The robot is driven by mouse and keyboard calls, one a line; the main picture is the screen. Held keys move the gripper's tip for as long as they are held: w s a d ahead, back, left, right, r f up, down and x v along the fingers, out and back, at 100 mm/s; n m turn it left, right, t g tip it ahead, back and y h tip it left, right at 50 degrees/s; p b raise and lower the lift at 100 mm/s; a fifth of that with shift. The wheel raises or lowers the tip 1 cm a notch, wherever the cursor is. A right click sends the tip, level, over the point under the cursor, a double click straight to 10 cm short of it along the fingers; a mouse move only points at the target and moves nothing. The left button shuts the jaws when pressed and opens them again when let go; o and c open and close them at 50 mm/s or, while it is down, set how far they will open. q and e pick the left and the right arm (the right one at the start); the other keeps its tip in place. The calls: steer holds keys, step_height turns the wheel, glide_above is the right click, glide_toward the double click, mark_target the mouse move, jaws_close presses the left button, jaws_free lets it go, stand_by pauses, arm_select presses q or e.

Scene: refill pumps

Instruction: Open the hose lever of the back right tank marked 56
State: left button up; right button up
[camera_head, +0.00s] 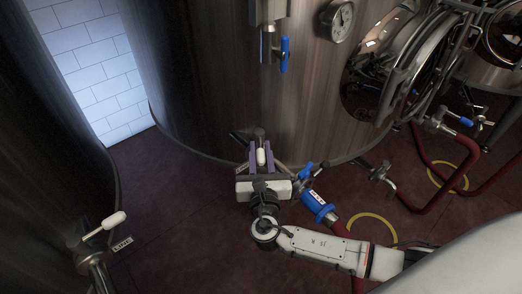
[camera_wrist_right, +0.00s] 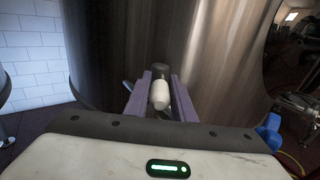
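A large brown metal tank (camera_head: 215,75) stands at the back; I cannot read the number 56 on it. A white lever handle (camera_head: 261,157) sits low in front of its wall, by a dark round fitting. My right gripper (camera_head: 261,156) reaches it from the front, its two purple fingers either side of the handle, close together and seemingly shut on it. In the right wrist view the white handle (camera_wrist_right: 160,95) lies between the fingers, its rounded end towards the gripper body. The valve below is mostly hidden by the gripper. My left gripper is not in view.
A blue hose coupling (camera_head: 317,203) with a red hose stands just right of the gripper. Another tank (camera_head: 45,130) at left carries a white lever (camera_head: 104,226) with a label. Red hoses (camera_head: 432,195) lie on the right floor. The floor at centre left is clear.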

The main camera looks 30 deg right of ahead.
steer(key=shift+o, duration=1.2)
steer(key=v, duration=1)
steer(key=shift+s, duration=0.15)
steer(key=shift+f, duration=0.1)
